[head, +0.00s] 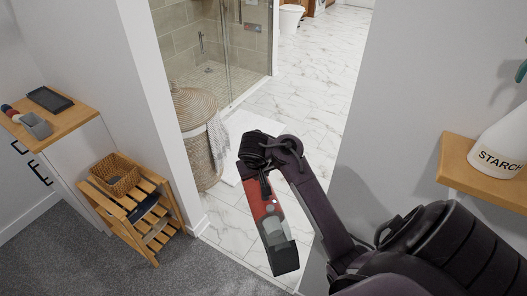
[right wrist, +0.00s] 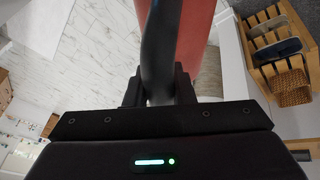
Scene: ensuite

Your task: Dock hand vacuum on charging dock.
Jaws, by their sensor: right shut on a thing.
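The hand vacuum (head: 267,216) has a red body, a grey clear section and a dark end. It hangs steeply tilted in front of the doorway, dark end down, clear of the floor. My right gripper (head: 258,165) is at its upper end, shut on its dark handle. In the right wrist view the dark handle (right wrist: 158,45) runs between the fingers (right wrist: 160,92), with the red body (right wrist: 196,40) behind it. I cannot clearly identify the charging dock; a flat black tray-like item (head: 50,99) lies on the wooden top at left. My left gripper is not in view.
A grey box (head: 37,125) sits by the black item on the cabinet top (head: 72,119). A slatted wooden rack (head: 160,213) holds a wicker basket (head: 115,175). A laundry basket (head: 196,135) stands by the shower. A starch bottle (head: 500,145) stands on the right shelf (head: 455,160).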

